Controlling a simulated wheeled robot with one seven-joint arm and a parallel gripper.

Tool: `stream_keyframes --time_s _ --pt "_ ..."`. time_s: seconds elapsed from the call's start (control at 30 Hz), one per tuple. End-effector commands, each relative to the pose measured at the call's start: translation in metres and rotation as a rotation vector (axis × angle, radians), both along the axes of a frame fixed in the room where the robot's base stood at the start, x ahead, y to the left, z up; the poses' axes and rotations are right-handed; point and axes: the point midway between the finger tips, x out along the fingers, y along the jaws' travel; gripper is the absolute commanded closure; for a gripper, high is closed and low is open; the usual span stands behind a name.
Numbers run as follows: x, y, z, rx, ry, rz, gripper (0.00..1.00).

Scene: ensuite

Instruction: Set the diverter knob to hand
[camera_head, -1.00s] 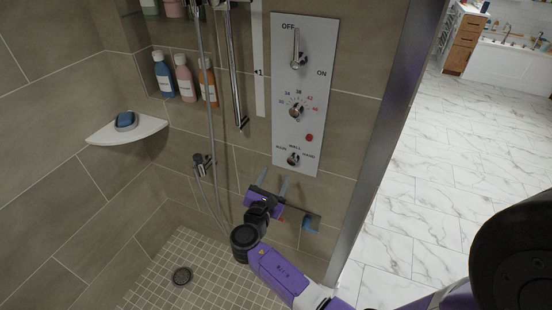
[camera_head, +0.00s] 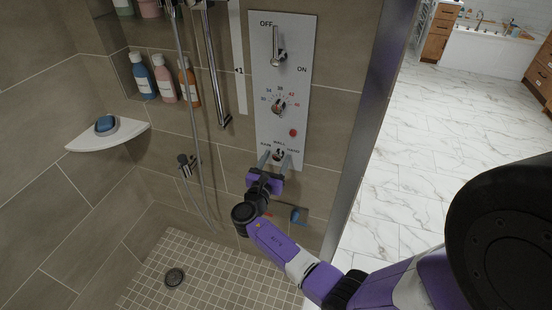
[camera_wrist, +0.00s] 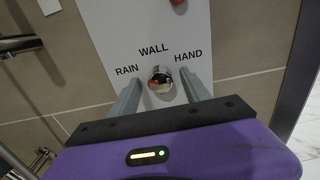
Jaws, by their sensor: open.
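The diverter knob (camera_head: 278,155) is a small round chrome knob low on the pale control panel (camera_head: 263,75). RAIN, WALL and HAND are printed around it, left, above and right. In the wrist view the knob (camera_wrist: 160,83) shows end-on between my two fingers; I cannot tell which label it points to. My gripper (camera_head: 276,162) is open, with one finger on each side of the knob. The left finger lies below RAIN and the right one below HAND. I see no clear contact with the knob.
Above on the panel are an ON/OFF lever (camera_head: 277,48), a temperature dial (camera_head: 279,106) and a red button (camera_head: 293,133). The shower hose (camera_head: 188,90) hangs to the left. A corner shelf (camera_head: 108,136) holds a blue item. A metal wall edge (camera_head: 370,110) stands to the right.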

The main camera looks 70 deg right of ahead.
Motion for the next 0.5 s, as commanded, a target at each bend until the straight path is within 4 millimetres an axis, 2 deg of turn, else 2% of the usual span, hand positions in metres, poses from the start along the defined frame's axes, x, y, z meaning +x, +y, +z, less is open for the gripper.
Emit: stream_keyframes --time_s 0.27,0.37,0.5 --pt "0.0001 -0.0023 -0.0002 0.0 -0.001 0.0 0.44" --pt "0.0001 -0.0022 -0.0002 0.0 0.0 0.0 0.6" --pt "0.0001 -0.0021 -0.0002 0.0 0.0 0.0 0.88"
